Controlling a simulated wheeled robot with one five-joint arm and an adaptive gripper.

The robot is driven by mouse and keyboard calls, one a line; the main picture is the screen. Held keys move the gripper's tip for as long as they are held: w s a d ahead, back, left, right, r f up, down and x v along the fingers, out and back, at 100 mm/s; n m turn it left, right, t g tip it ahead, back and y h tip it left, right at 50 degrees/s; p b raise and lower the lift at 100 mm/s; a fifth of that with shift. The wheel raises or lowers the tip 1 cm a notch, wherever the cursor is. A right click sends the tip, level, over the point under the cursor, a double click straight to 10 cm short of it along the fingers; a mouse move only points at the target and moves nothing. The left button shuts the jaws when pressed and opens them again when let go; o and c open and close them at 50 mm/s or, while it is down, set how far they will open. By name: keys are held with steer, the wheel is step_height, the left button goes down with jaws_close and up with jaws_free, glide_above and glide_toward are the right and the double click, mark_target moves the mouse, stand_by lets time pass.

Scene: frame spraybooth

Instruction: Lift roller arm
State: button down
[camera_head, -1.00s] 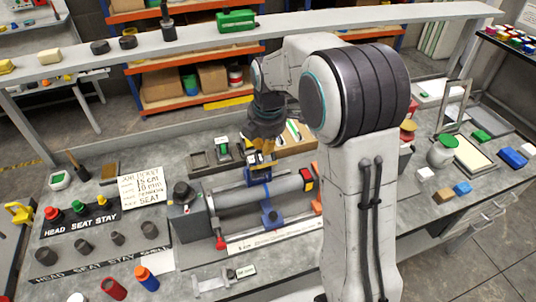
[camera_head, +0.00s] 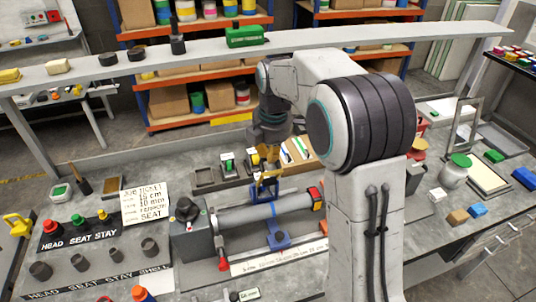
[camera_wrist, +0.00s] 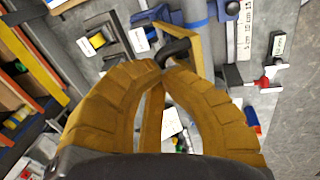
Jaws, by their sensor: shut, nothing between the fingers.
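The roller fixture lies on the bench in the head view, with a grey tube (camera_head: 236,215) running across it. A blue upper piece (camera_head: 264,190), which looks like part of the roller arm, stands just above the tube. A blue lower bracket (camera_head: 279,240) sits in front of the tube. My gripper (camera_head: 267,172) points down, its yellow fingers right at the blue upper piece; I cannot tell whether they touch it. In the wrist view my gripper (camera_wrist: 162,62) is shut and empty. A black hooked bar (camera_wrist: 176,49) and a yellowish bar (camera_wrist: 184,42) lie at its tips.
A grey block with a black knob (camera_head: 187,210) stands left of the tube, and a ruler strip (camera_head: 280,258) lies in front. Small trays (camera_head: 205,180) stand behind. A job ticket (camera_head: 146,203) and labelled buttons (camera_head: 78,222) are further left. A raised shelf (camera_head: 330,38) crosses behind.

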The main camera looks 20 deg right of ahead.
steer(key=shift+w+f, duration=0.1)
steer(key=shift+w, duration=0.1)
steer(key=c, duration=2)
jaws_free()
steer(key=o, duration=0.4)
steer(key=shift+w, duration=0.2)
steer(key=shift+c, duration=0.2)
steer(key=o, duration=0.5)
steer(key=r, duration=0.4)
steer(key=s+r, duration=0.1)
steer(key=r, duration=0.3)
steer(key=s+r, duration=0.1)
steer(key=r, duration=0.2)
steer(key=shift+s+r, duration=0.2)
steer(key=shift+r, duration=0.2)
